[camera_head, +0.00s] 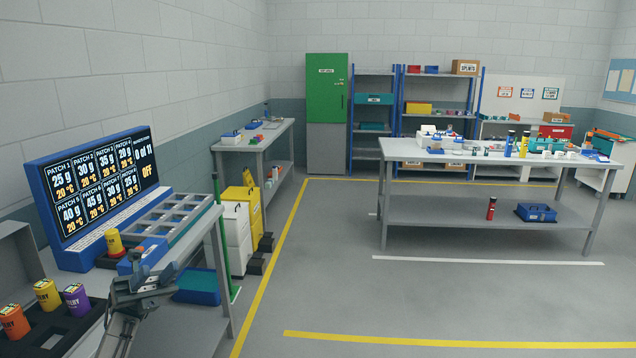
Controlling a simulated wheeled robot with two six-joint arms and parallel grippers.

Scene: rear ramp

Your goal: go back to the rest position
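My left gripper (150,275) is dark grey and reaches up from the bottom left, over the near edge of the left bench (190,328). No held object can be made out in it, and its fingers are too small and dark to tell their opening. A blue block-shaped item (146,254) lies just behind it on the bench. My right gripper is not in view.
A blue-framed screen (90,190) reads "0 of 11" and "OFF". A grey compartment tray (165,217) lies beside it. Orange, yellow and purple canisters sit in a black holder (40,335). A long grey table (470,215) stands at right. The floor (330,265) between is clear.

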